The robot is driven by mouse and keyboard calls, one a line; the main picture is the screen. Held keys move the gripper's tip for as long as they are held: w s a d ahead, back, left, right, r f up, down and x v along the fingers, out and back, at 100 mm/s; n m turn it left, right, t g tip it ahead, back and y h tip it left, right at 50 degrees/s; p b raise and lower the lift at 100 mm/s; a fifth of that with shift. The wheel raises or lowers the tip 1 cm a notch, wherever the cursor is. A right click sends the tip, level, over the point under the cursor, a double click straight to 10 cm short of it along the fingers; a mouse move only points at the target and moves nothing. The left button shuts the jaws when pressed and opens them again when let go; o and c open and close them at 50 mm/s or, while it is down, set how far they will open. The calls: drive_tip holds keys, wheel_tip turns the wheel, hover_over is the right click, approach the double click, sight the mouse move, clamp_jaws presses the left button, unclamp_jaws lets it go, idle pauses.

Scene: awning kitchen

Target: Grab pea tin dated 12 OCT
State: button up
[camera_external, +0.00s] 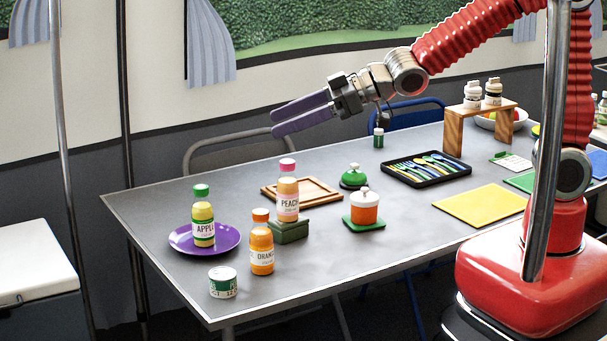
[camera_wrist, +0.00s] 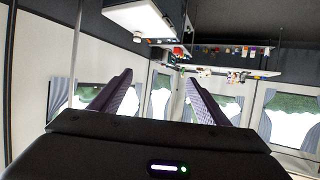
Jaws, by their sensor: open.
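A short green and white tin (camera_external: 223,282) stands upright on the near left corner of the grey table; the print on its label is too small to read for certain. My gripper (camera_external: 275,123) is open and empty, raised above the far side of the table and pointing left, well apart from the tin. In the wrist view its two purple fingers (camera_wrist: 157,80) stand spread with nothing between them. The tin cannot be made out in the wrist view.
An orange bottle (camera_external: 262,246), an apple bottle (camera_external: 204,222) on a purple plate (camera_external: 178,238), and a peach bottle (camera_external: 288,200) on a green block (camera_external: 290,232) stand near the tin. An orange pot (camera_external: 364,210) and a cutlery tray (camera_external: 463,175) are further right. The table's front edge lies close to the tin.

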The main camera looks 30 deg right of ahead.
approach(231, 278)
drive_tip(key=d, duration=0.2)
drive_tip(key=d+r, duration=0.1)
drive_tip(key=shift+w+d, duration=0.1)
drive_tip(key=shift+d, duration=0.25)
drive_tip(key=shift+x, duration=4.3)
drive_tip(key=shift+f, duration=0.1)
drive_tip(key=shift+f+x, duration=0.1)
drive_tip(key=shift+x, duration=1.2)
drive_tip(key=shift+f+x, duration=0.15)
drive_tip(key=shift+x, duration=1.15)
drive_tip(key=shift+d, duration=0.1)
drive_tip(key=shift+c, duration=0.2)
